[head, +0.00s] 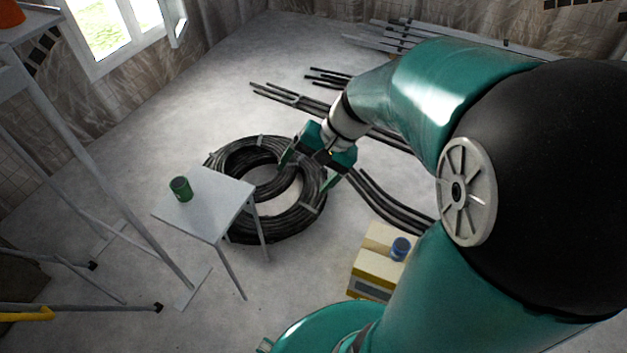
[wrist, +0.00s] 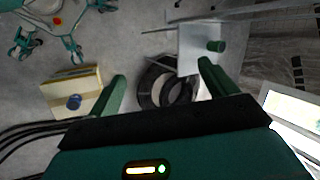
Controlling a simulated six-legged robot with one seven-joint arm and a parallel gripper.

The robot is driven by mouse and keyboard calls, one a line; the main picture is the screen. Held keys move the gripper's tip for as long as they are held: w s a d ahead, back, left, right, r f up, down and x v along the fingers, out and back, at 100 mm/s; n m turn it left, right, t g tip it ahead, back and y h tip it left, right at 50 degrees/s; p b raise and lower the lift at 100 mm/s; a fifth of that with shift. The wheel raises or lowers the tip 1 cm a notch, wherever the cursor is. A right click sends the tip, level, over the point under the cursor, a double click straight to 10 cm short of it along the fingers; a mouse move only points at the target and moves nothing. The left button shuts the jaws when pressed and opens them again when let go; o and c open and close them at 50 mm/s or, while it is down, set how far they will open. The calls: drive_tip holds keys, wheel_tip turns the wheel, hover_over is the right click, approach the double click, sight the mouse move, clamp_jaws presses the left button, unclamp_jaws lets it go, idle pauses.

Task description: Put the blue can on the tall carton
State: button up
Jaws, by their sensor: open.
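The blue can (head: 401,249) stands upright on top of a cream and yellow carton (head: 375,262), low and right of centre in the head view. In the wrist view the blue can (wrist: 74,102) also shows on the carton (wrist: 88,80), at the left. My arm hides part of the carton's right side in the head view. No other carton is clearly in view. My gripper (head: 308,174) is open and empty, high above the coiled hoses and apart from the can. Its two fingers (wrist: 162,74) show spread in the wrist view.
A small grey table (head: 222,190) with a green can (head: 181,189) stands left of centre. Black hose coils (head: 285,222) lie behind it, and several pipes (head: 385,205) lie on the floor. A metal frame (head: 110,180) stands at the left.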

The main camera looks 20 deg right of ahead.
drive_tip(key=s+a+r+n+t+h, duration=0.3)
drive_tip(key=s+r+n+h, duration=0.2)
drive_tip(key=s+r+n, duration=0.2)
drive_tip(key=s+r, duration=0.2)
drive_tip(key=s, duration=0.1)
drive_tip(key=shift+s+a+r+t, duration=0.15)
drive_tip(key=shift+s+r+t, duration=0.05)
drive_tip(key=shift+r+t, duration=0.1)
idle(0.7)
